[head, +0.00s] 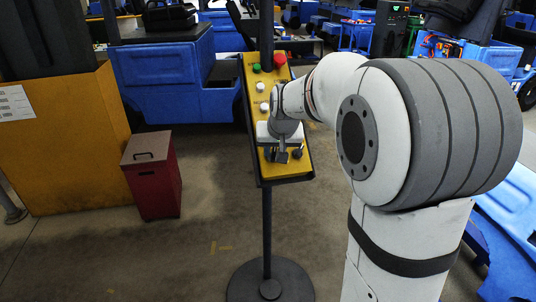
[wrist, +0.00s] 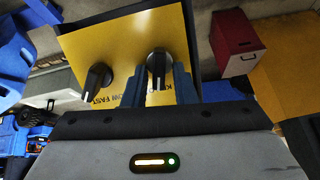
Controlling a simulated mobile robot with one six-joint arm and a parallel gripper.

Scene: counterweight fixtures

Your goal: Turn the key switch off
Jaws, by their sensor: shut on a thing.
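The yellow control panel (head: 255,95) stands on a post in the head view. My gripper (head: 275,155) is at its lower end. In the wrist view, my gripper (wrist: 160,82) has its two blue fingers closed on the sides of a black knob with a pale pointer mark, the key switch (wrist: 158,60). A second black knob (wrist: 97,77) sits to the left, tilted, apart from the fingers, by a label ending in FAST. It also shows in the head view (head: 297,152).
A green button (head: 257,68), a red button (head: 280,60) and white buttons (head: 261,87) sit higher on the panel. A red box (head: 152,175) stands on the floor to the left. The floor around the round post base (head: 270,283) is clear.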

